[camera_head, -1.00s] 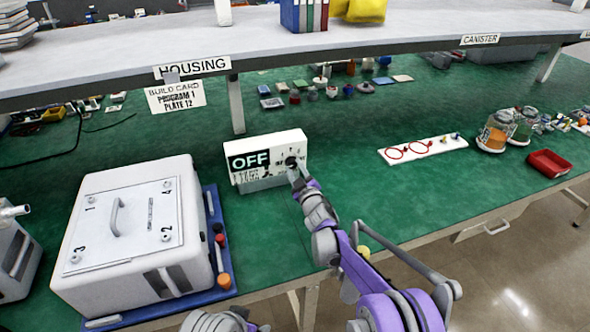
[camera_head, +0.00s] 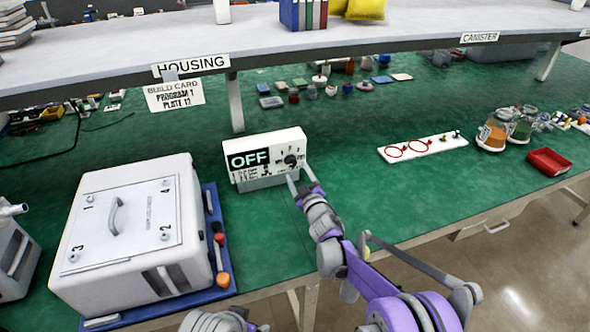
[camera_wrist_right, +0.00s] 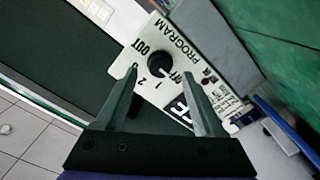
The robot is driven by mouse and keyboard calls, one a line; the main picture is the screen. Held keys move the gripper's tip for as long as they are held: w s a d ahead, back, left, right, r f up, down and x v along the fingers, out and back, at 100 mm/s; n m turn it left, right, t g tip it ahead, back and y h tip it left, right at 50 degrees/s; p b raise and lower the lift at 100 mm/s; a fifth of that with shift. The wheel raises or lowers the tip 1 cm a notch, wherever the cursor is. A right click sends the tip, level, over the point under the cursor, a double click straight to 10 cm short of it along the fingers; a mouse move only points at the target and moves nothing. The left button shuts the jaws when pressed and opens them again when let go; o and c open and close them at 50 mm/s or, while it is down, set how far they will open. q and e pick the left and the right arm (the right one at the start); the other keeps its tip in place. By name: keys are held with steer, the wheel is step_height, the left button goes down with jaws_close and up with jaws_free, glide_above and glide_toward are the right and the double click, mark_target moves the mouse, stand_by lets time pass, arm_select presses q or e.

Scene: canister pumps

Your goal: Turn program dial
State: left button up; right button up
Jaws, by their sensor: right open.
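The white control box (camera_head: 265,150) stands on the green bench, with a screen (camera_head: 250,160) that reads OFF. Its black program dial (camera_head: 291,160) is on the right of the front face. The dial (camera_wrist_right: 160,60) also shows in the right wrist view, with the word PROGRAM and numbers around it. My right gripper (camera_head: 301,179) is open just in front of the box, its fingers apart and short of the dial. In the right wrist view the open right gripper (camera_wrist_right: 165,98) has the dial beyond and between its fingertips. My left gripper is not in view.
A white housing (camera_head: 130,235) on a blue tray (camera_head: 213,205) stands to the left. A build card (camera_head: 174,95) hangs from the shelf edge above. A white strip with red rings (camera_head: 418,148) and a red bin (camera_head: 549,162) lie to the right. The bench between is clear.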

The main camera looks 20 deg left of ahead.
steer(key=v, duration=0.7)
steer(key=shift+b, duration=0.3)
steer(key=shift+s+f, duration=0.1)
steer(key=shift+s, duration=0.05)
